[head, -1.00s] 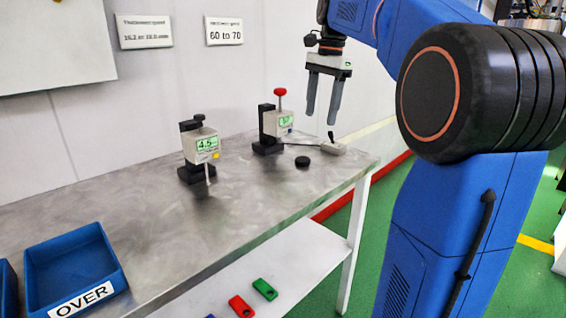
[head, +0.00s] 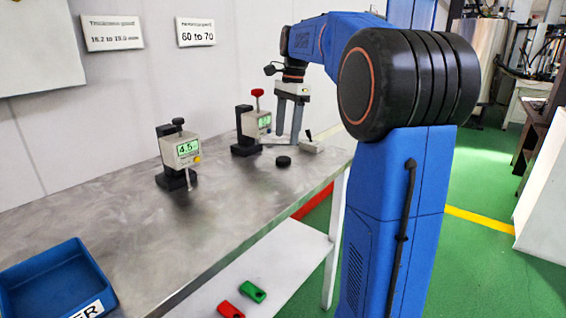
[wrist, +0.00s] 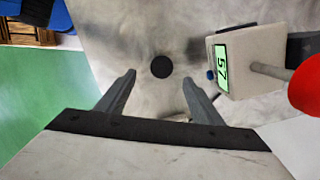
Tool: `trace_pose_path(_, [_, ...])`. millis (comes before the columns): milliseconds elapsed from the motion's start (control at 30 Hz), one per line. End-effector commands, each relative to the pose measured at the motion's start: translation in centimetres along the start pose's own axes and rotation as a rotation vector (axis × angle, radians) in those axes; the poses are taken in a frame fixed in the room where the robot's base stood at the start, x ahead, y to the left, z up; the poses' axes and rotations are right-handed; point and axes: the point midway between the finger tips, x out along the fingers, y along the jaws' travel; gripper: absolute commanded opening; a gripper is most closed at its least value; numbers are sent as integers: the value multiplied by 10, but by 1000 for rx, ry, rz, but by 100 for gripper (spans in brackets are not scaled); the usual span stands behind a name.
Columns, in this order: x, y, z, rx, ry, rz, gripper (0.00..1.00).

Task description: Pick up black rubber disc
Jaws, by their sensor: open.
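The black rubber disc (head: 283,161) lies flat on the metal table (head: 130,225), in front of the far gauge. In the wrist view the disc (wrist: 161,67) is ahead of the fingertips, roughly midway between them. My gripper (head: 287,138) points down above the table, behind the disc in the head view. It also shows in the wrist view (wrist: 159,76), with its two fingers apart and nothing between them.
A gauge with a red knob (head: 252,125) stands close to my gripper; its display (wrist: 222,68) is near the right finger. Another gauge (head: 181,150) stands left. A small grey box (head: 312,146) with a lever sits right. A blue bin (head: 55,280) is front left.

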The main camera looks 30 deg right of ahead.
Motion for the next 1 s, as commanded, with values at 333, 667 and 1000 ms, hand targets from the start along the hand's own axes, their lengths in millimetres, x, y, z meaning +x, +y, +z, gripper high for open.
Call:
trace_pose_path(333, [28, 0, 0, 0, 0, 1, 60])
trace_pose_path(667, [68, -4, -1, 0, 0, 0, 60])
trace_pose_path(1000, [76, -4, -1, 0, 0, -1, 60])
